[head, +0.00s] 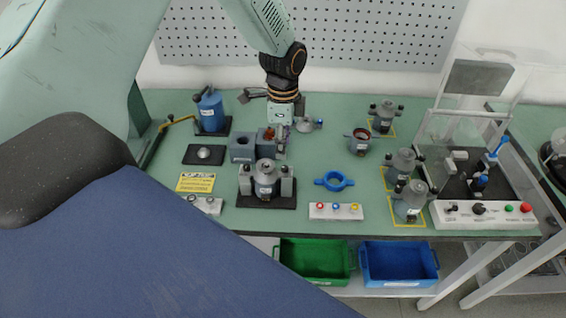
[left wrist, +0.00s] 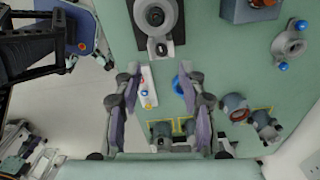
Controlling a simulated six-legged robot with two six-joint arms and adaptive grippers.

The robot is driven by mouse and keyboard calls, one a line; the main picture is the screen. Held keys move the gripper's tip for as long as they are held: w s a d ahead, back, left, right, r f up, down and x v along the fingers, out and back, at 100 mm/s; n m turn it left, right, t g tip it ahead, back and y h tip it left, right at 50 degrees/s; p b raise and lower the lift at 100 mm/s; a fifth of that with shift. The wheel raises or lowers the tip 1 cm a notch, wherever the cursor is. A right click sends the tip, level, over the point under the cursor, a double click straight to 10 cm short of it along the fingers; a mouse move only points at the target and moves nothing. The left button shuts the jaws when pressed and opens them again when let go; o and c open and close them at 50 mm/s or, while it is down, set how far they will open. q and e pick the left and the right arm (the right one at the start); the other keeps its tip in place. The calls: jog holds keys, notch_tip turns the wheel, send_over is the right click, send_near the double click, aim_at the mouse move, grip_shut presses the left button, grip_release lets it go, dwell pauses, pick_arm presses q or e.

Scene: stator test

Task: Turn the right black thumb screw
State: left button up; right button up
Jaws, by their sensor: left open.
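A grey stator fixture stands on a black base (head: 252,202) near the front middle of the table, with a round motor part (head: 265,180) between two grey posts. The right post (head: 287,183) carries a small dark screw at its top; in the left wrist view this post with its dark screw (left wrist: 161,48) shows at the top centre. The left post (head: 246,182) is on the other side. My left gripper (left wrist: 160,68) is open and empty, its purple-padded fingers apart above the table. In the head view it hangs behind the fixture (head: 284,135). My right gripper is out of view.
A blue ring (head: 334,181) and a button box (head: 336,211) lie right of the fixture. Grey blocks (head: 243,149) stand close behind it. Several grey motors (head: 410,203) stand farther right. Green (head: 313,262) and blue (head: 399,264) bins sit below the table.

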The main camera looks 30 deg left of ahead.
aim_at(286, 167)
pick_arm(q)
jog(key=f, duration=0.7)
jog(key=shift+w+f, duration=0.2)
jog(key=shift+w, duration=0.2)
jog(key=shift+s+f, duration=0.1)
jog(key=shift+s+d, duration=0.15)
jog(key=shift+d, duration=0.3)
jog(key=shift+w+a+f, duration=0.1)
jog(key=shift+w+a, duration=0.15)
jog(key=c, duration=0.4)
jog(key=shift+s, duration=0.15)
jog(key=shift+c, duration=1.3)
jog(key=shift+s+d+r, duration=0.1)
jog(key=shift+r, duration=0.1)
grip_shut()
